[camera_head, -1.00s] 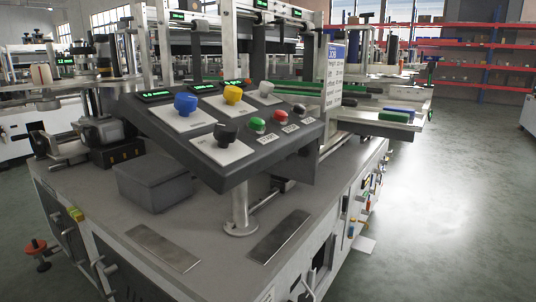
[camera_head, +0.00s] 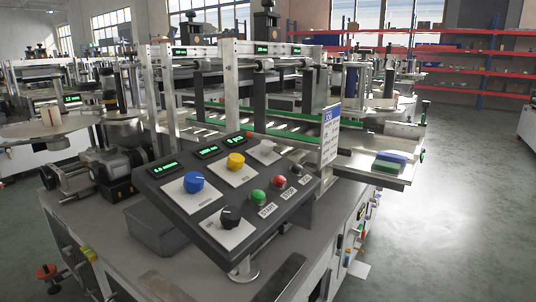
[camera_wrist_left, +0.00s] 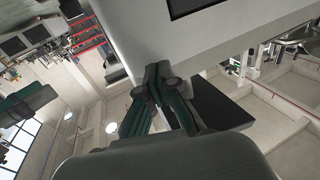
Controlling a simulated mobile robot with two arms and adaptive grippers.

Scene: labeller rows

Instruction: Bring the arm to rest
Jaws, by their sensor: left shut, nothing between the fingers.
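My left gripper (camera_wrist_left: 157,80) shows in the left wrist view. Its dark fingers are together with nothing between them. The wrist view is turned on its side, and a smooth pale surface with a dark rectangle fills the upper middle beyond the fingers. I cannot tell whether the fingers touch it.
A tilted control panel (camera_head: 215,208) with coloured knobs and buttons stands on a grey machine table (camera_head: 198,266). A conveyor (camera_head: 290,124) runs behind it. Red shelves (camera_head: 460,70) line the back. The floor (camera_head: 450,200) at the right is clear.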

